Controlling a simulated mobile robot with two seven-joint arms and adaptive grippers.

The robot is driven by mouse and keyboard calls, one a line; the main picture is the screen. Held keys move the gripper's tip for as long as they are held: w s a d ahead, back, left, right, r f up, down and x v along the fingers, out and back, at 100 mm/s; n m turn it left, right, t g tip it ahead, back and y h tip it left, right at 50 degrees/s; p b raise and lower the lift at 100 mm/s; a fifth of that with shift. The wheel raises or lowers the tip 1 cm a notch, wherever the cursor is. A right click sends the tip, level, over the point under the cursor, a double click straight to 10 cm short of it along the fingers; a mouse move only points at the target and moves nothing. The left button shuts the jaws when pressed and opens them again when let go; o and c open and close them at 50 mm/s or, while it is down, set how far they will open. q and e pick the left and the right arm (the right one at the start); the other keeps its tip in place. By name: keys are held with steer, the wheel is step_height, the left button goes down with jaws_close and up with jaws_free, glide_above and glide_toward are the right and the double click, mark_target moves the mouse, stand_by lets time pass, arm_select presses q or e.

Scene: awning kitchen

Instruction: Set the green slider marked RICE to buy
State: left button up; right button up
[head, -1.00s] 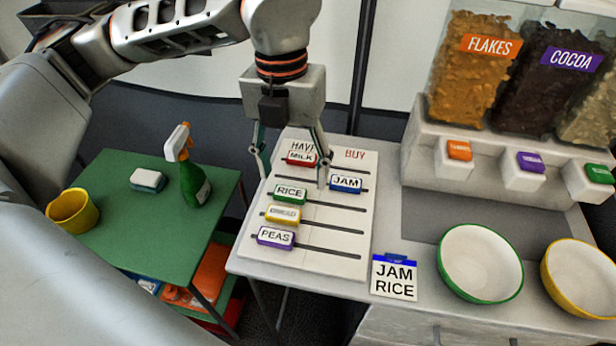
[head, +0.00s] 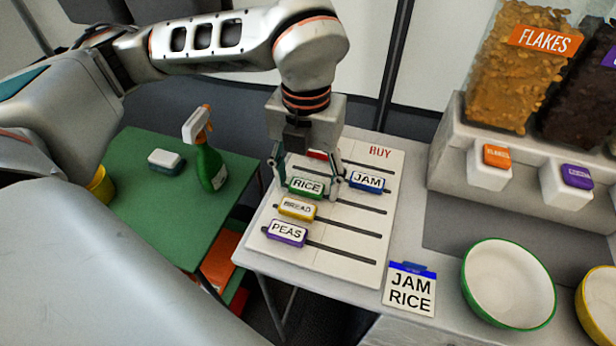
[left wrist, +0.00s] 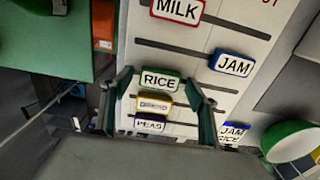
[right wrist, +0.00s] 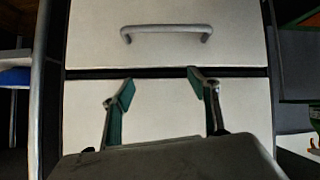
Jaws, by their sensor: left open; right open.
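The green RICE slider (head: 306,187) sits at the left, HAVE end of its slot on the white board (head: 340,258). My left gripper (head: 308,190) is open, with one finger on each side of the RICE slider. The left wrist view also shows the RICE slider (left wrist: 160,80) between the spread fingers; contact cannot be told. The blue JAM slider (head: 367,181) is further right, toward BUY. The yellow BREAD slider (head: 297,208) and purple PEAS slider (head: 287,232) are at the left. The red MILK slider (left wrist: 177,10) is mostly hidden in the head view. My right gripper (right wrist: 160,90) is open and empty before drawers.
A JAM RICE card (head: 410,292) is at the board's lower right. A green-rimmed bowl (head: 508,283) and the cereal dispenser (head: 470,120) are to the right. A spray bottle (head: 207,160) and sponge (head: 166,160) stand on the green table (head: 165,215).

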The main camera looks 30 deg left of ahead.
mark_target(363, 207)
arm_select(q)
steer(key=c, duration=1.6)
steer(key=shift+d+r, duration=0.1)
steer(key=shift+d, duration=0.1)
steer(key=d, duration=0.1)
steer(key=d+p, duration=0.1)
steer(key=d, duration=0.1)
steer(key=w+d+p, duration=0.1)
steer(key=shift+w+d+r, duration=0.1)
steer(key=shift+d+r, duration=0.1)
steer(key=shift+r, duration=0.05)
steer(key=d, duration=0.2)
steer(key=w+d+p, duration=0.1)
steer(key=d, duration=0.1)
steer(key=shift+w+d+f, duration=0.1)
steer(key=shift+d+f, duration=0.05)
steer(key=shift+d, duration=0.3)
steer(key=shift+w+d+f, duration=0.1)
steer(key=shift+d+f, duration=0.05)
steer(key=shift+f, duration=0.05)
arm_select(e)
steer(key=shift+s+d+f+h, duration=0.15)
steer(key=shift+s+d+h, duration=0.15)
steer(key=shift+s+d, duration=0.35)
